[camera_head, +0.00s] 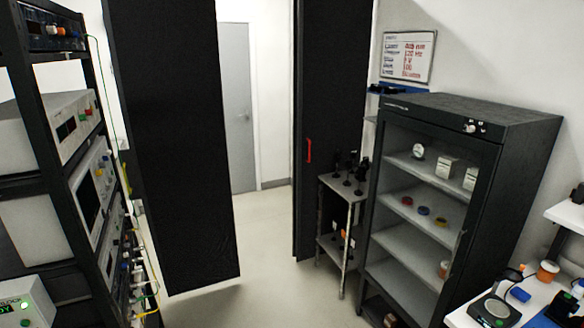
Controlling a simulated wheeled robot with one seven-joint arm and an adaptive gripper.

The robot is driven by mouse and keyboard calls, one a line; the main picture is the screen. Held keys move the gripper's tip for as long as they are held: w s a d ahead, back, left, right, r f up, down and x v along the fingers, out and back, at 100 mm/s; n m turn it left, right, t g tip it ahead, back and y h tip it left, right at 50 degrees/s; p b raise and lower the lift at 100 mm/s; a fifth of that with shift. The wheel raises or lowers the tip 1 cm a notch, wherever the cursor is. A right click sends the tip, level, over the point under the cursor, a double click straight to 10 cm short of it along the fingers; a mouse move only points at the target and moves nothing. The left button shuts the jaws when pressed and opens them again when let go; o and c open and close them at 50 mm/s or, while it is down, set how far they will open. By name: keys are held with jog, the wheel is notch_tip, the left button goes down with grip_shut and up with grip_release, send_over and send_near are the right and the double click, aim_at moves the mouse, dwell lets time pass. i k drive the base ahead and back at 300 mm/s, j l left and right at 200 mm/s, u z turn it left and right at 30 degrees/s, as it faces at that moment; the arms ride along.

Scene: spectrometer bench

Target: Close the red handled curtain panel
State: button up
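The curtain panel with the red handle (309,150) is a tall black panel (332,90) right of the middle. It stands at the right side of an opening, partly behind a small stand and the cabinet. A second black panel (175,140) hangs at the left of the opening, with no handle visible on it. A bright gap lies between the two panels. My gripper is not in view.
A grey door (236,105) shows beyond the gap. A small stand (342,190) with black parts is close to the right panel. A dark glass-fronted cabinet (490,125) stands right, an instrument rack (52,60) left. The floor (265,265) between is clear.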

aim_at(334, 36)
jog(key=i, duration=0.7)
jog(key=i+z, duration=0.15)
jog(key=i, duration=0.55)
jog(key=i+j, duration=0.15)
jog(key=i, duration=0.55)
jog(key=i+j+z, duration=0.45)
jog(key=i+j, duration=0.25)
jog(key=i, duration=0.55)
jog(key=i+j+z, duration=0.45)
jog(key=i+j, duration=0.65)
